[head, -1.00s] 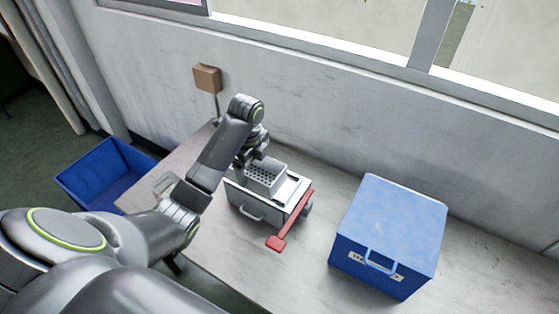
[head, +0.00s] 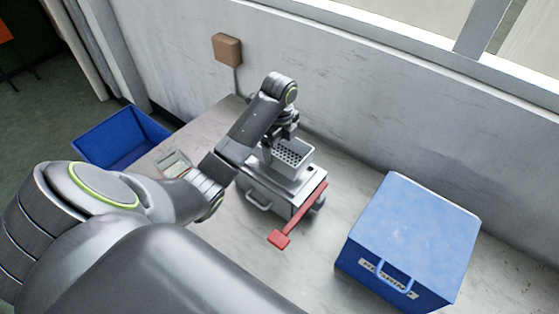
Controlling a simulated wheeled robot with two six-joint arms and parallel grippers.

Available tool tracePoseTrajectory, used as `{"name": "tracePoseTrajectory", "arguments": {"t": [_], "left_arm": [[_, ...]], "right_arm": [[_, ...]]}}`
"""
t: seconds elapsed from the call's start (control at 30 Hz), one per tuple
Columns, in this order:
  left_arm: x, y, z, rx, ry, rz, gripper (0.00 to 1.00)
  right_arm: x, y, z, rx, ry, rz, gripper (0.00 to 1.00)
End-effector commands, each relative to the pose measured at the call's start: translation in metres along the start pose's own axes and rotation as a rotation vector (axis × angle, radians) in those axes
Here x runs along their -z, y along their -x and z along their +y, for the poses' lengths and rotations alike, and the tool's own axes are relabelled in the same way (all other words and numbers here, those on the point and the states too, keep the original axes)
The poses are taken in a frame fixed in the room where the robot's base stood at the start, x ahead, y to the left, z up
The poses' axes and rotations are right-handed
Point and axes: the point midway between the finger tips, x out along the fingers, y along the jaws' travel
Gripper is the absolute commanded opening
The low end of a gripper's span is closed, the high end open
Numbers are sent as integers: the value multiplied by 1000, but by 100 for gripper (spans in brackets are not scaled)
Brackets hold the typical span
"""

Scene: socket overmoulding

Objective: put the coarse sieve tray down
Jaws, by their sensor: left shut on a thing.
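The coarse sieve tray (head: 288,157) is a small light-grey box with a perforated bottom. My left gripper (head: 273,148) is shut on its left wall. The tray is over the top of a grey metal machine (head: 270,194) that has a front handle and a red lever (head: 299,217) on its right side. A gap seems to show between the tray and the machine top, but I cannot tell for sure whether they touch. The fingertips are partly hidden by the wrist. My right gripper is not in view.
A blue box with a handle and a label (head: 413,235) stands on the table to the right. A small clear tray (head: 173,163) lies at the left of the table. A blue bin (head: 118,138) is beyond the table's left edge. Bare tabletop (head: 335,190) separates machine and blue box.

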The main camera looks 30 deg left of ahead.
Motion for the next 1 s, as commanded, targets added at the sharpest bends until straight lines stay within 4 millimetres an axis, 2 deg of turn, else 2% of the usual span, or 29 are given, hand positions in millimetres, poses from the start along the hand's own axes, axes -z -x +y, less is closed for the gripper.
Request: {"name": "tracePoseTrajectory", "arguments": {"t": [0.1, 0.3, 0.67, 0.7, 0.83, 1.0], "left_arm": [[0, -24, 2, -5, 1, 1, 52], [0, -43, 1, -3, 0, 1, 52], [0, -47, 1, -2, 0, 0, 52], [0, -48, 1, -2, 0, 0, 83], [0, -47, 1, -2, 0, 0, 100], [0, -47, 1, -2, 0, 0, 100]], "right_arm": [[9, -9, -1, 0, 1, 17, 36], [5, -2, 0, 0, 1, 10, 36], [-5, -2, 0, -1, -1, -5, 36], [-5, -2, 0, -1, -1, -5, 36], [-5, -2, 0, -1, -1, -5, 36], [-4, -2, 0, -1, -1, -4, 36]]}}
